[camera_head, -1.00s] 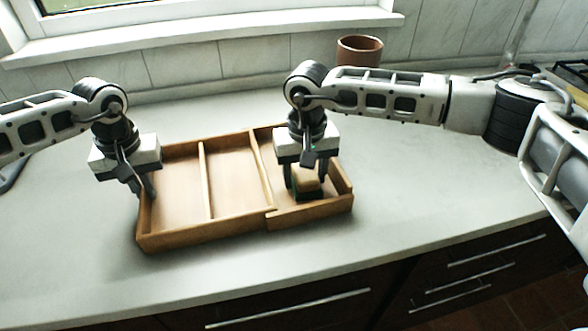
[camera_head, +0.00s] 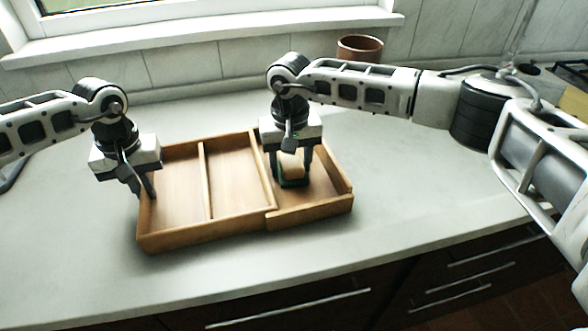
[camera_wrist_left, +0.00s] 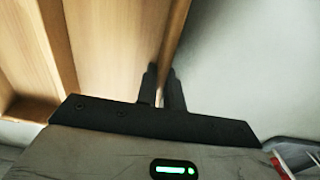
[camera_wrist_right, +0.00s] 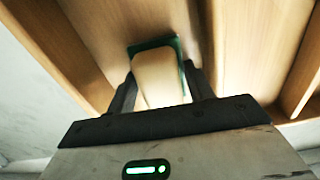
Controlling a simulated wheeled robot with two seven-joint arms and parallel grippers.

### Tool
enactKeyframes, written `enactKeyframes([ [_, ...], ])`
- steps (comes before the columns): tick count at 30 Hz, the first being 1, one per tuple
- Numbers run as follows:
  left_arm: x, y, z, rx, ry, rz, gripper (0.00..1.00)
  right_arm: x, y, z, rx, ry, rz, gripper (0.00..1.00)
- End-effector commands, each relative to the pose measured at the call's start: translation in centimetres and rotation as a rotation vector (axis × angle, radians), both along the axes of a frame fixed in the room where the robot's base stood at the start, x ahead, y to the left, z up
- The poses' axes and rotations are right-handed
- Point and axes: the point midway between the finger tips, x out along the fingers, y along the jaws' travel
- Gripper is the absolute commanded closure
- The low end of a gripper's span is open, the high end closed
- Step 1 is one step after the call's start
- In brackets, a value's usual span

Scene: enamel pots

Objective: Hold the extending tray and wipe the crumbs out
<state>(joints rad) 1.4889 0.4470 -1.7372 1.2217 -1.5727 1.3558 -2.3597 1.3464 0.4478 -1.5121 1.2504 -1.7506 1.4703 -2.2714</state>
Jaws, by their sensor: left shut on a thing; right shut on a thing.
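The wooden extending tray (camera_head: 240,224) lies on the worktop, with two compartments on the left and an extended one on the right. My left gripper (camera_head: 148,192) is shut on the tray's left wall; the left wrist view shows its fingers (camera_wrist_left: 161,88) on either side of that wall. My right gripper (camera_head: 292,176) is shut on a brush (camera_head: 291,168) with a pale block and a green edge. The brush is inside the right compartment, by the divider. It also shows between the fingers in the right wrist view (camera_wrist_right: 160,78). I cannot make out any crumbs.
A brown pot (camera_head: 360,50) stands at the back by the wall, behind my right arm. The grey worktop (camera_head: 420,185) is clear to the right of the tray and in front of it. Drawers with metal handles (camera_head: 290,308) are below the front edge.

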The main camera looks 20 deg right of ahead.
Motion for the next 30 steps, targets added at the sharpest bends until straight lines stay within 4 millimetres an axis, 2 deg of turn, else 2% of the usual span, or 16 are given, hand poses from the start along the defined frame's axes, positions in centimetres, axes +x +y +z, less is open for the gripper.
enactKeyframes([
  [7, 0.0, -0.1, 0.0, -0.002, 0.000, -0.001, 1.00, 1.2, 0.0, -0.1, -0.001, 0.000, -0.001, 0.66],
  [20, 0.0, -0.1, 0.0, -0.002, -0.001, -0.001, 1.00, 5.8, 0.0, 0.0, -0.002, 0.001, -0.003, 0.66],
  [26, 0.0, -0.1, 0.0, -0.002, 0.000, -0.001, 1.00, 6.1, -0.1, -0.2, 0.000, 0.000, 0.000, 0.66],
  [30, 0.0, -0.1, 0.0, -0.002, -0.001, -0.001, 1.00, 5.0, -0.1, -0.2, -0.001, 0.001, 0.004, 0.66],
])
